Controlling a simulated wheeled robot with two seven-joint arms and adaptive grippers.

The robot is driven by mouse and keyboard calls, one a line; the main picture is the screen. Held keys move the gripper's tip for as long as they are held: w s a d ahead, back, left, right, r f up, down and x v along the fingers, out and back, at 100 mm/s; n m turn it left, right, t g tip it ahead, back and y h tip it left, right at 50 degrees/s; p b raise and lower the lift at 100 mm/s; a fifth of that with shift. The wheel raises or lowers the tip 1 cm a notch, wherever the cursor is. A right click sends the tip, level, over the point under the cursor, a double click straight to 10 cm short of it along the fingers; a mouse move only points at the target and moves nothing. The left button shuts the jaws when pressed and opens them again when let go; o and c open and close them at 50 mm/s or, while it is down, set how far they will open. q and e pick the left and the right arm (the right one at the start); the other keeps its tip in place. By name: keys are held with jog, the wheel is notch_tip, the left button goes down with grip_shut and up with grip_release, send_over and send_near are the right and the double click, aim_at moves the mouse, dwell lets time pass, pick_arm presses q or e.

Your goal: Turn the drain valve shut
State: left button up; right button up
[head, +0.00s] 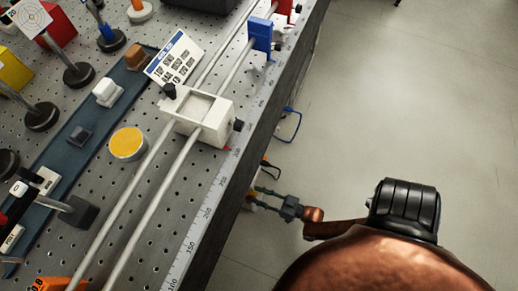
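My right gripper (258,197) is beside the right side of the bench, below its top edge, with its arm coming in from the lower right. Its two thin dark-green fingers stand apart and point left at the bench side. Small reddish and yellowish parts show near the fingertips, but I cannot tell whether the fingers touch them. I cannot clearly make out the drain valve; a small orange and dark fitting (269,165) and a blue loop-shaped handle (291,127) stick out from the bench side farther up. My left gripper is not in view.
The perforated bench (75,185) fills the left, with two rods carrying a white carriage (212,108), a blue holder (261,36), a yellow-topped disc (127,144) and several optical mounts. A ruler (197,222) runs along its edge. The floor (410,90) right of it is clear.

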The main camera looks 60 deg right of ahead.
grip_shut()
jog(key=shift+n, duration=0.4)
jog(key=n, duration=0.8)
jog(key=shift+n+p, duration=0.4)
dwell(0.4)
jog(key=shift+o, duration=0.8)
grip_release()
